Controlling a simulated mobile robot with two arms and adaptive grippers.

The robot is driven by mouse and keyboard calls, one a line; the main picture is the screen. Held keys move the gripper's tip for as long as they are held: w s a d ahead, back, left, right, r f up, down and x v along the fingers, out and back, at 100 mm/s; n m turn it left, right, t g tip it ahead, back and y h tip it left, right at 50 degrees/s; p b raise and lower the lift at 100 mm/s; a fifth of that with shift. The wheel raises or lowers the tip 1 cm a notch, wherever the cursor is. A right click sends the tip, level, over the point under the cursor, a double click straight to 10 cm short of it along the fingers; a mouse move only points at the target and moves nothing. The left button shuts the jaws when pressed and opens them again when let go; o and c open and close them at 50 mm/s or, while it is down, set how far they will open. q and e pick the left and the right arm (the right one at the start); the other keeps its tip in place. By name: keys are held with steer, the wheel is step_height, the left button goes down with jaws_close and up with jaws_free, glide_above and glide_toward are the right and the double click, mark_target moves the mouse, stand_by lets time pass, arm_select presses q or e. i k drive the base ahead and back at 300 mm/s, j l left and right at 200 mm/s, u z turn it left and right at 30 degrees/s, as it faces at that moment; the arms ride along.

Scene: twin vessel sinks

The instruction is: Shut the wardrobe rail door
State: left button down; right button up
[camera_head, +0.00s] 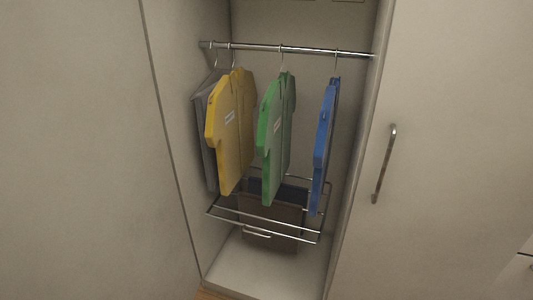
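The wardrobe compartment is open in the head view, with a metal rail (305,50) across its top. Gray, yellow (231,135), green (276,140) and blue (325,145) garments hang from the rail. A large plain pale panel (75,150) fills the left side; I cannot tell whether it is the rail door swung open or a fixed panel. On the right, a pale door panel (455,130) carries a vertical metal handle (384,164) near its left edge, beside the opening. Neither of my grippers is in view.
The compartment floor (265,268) is bare in front. A small strip of wooden floor (208,294) shows at the bottom. Another cabinet front (518,275) stands at the lower right.

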mark_target(91, 208)
steer(key=k+j+z, duration=0.1)
steer(key=k+j, duration=0.15)
steer(key=j, duration=0.25)
steer(key=k+j+z, duration=0.1)
steer(key=k+j, duration=0.15)
steer(key=j, duration=0.25)
steer(key=k+j+z, duration=0.1)
steer(key=k+j, duration=0.2)
steer(key=j, duration=0.15)
steer(key=i+j+z, duration=0.1)
steer(key=j, duration=0.45)
steer(key=i+j+z, duration=0.1)
steer(key=j, duration=0.4)
steer(key=i+j+z, duration=0.1)
steer(key=j, duration=0.45)
steer(key=k+j, duration=0.3)
steer(key=z, duration=0.05)
